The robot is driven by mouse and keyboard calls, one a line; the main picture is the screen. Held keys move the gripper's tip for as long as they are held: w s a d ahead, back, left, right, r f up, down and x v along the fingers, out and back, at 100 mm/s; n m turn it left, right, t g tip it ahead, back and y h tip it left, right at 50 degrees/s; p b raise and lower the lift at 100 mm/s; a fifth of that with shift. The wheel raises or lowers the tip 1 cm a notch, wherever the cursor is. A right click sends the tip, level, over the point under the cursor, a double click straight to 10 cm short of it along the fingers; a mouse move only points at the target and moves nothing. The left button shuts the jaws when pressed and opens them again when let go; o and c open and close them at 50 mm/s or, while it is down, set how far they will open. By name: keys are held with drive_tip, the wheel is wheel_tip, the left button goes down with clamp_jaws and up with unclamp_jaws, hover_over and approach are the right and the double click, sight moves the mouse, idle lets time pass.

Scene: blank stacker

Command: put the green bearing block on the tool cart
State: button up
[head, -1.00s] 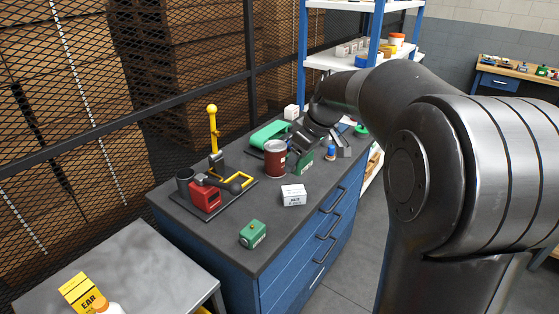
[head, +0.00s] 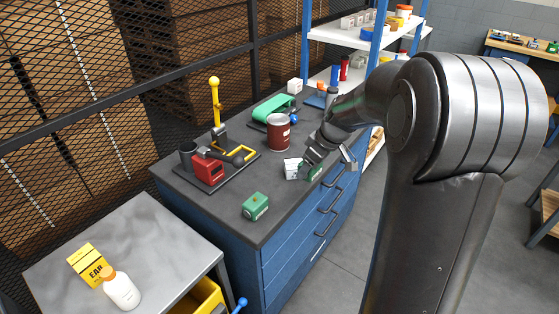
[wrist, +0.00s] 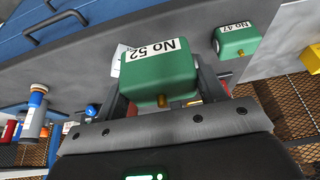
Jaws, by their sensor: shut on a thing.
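My gripper (wrist: 165,82) is shut on a green bearing block (wrist: 160,65) marked "No 52", its brass fitting toward the palm. In the head view my gripper (head: 323,160) is over the right side of the blue cabinet's dark top, and the held block (head: 314,173) is mostly hidden by the fingers. A second green block (head: 255,206) sits on the cabinet top near its front left corner. It reads "No 47" in the wrist view (wrist: 237,37). A grey metal-topped cart (head: 150,235), probably the tool cart, stands at lower left.
A white box (head: 292,168) is close beside the held block. A red can (head: 279,132) and a fixture with a yellow lever (head: 214,105) stand on the cabinet top (head: 220,212). A yellow box (head: 86,264) and white bottle (head: 121,290) occupy the cart's front; its back is clear.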

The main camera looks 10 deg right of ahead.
hover_over(274, 190)
drive_tip(key=d, duration=0.1)
drive_tip(key=f, duration=0.3)
drive_tip(key=s+f, duration=0.1)
drive_tip(key=f, duration=0.1)
drive_tip(key=shift+f, duration=0.35)
drive_tip(key=shift+w+f, duration=0.1)
drive_tip(key=shift+f, duration=1.9)
drive_tip(key=shift+f, duration=0.15)
drive_tip(key=o, duration=1.2)
drive_tip(key=shift+c, duration=0.2)
